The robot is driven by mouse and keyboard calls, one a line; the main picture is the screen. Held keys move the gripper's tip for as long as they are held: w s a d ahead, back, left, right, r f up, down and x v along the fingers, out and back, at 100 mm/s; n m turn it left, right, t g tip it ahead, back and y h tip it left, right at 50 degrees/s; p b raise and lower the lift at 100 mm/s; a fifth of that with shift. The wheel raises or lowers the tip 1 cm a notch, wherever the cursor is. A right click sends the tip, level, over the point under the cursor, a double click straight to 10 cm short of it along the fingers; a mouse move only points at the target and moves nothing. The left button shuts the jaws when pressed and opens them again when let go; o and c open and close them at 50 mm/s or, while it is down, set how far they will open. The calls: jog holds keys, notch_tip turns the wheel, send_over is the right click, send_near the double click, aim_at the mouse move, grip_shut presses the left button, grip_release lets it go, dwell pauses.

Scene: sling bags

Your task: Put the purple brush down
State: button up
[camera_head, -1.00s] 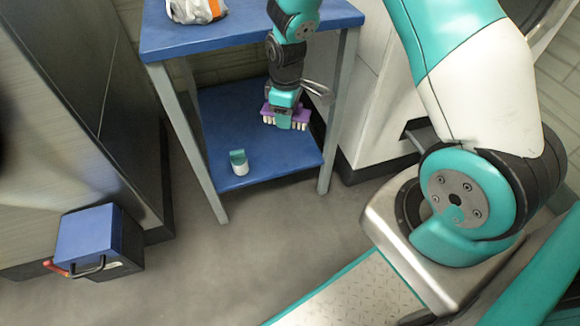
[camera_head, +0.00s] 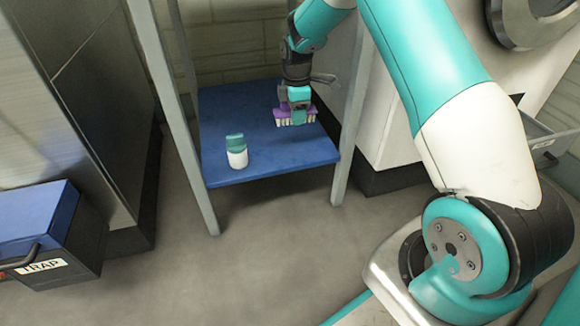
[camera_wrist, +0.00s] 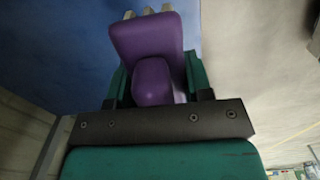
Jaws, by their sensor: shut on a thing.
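The purple brush (camera_head: 296,115) with pale bristles is held by my gripper (camera_head: 295,104), bristles down, over the right part of the blue lower shelf (camera_head: 262,165). Whether the bristles touch the shelf I cannot tell. In the wrist view the purple brush (camera_wrist: 147,55) sits between the green fingers of my gripper (camera_wrist: 155,88), with bristle tips (camera_wrist: 145,12) at the top edge. The fingers are shut on its handle.
A white bottle with a teal top (camera_head: 236,151) stands on the shelf left of the brush. Table legs (camera_head: 350,120) flank the shelf. A blue and black box (camera_head: 45,235) labelled TRAP is at the lower left. Bare shelf lies between bottle and brush.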

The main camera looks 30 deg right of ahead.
aim_at(296, 148)
jog(key=shift+w+d+f+b, duration=0.45)
jog(key=shift+w+d+f, duration=0.15)
jog(key=shift+f, duration=0.2)
jog(key=shift+w+r, duration=0.1)
notch_tip(296, 148, down, 9)
jog(key=b, duration=0.5)
jog(key=shift+b, duration=0.3)
jog(key=shift+f, duration=0.3)
jog(key=shift+f, duration=0.15)
jog(key=shift+f, duration=0.25)
jog(key=o, duration=1)
jog(key=shift+b, duration=0.55)
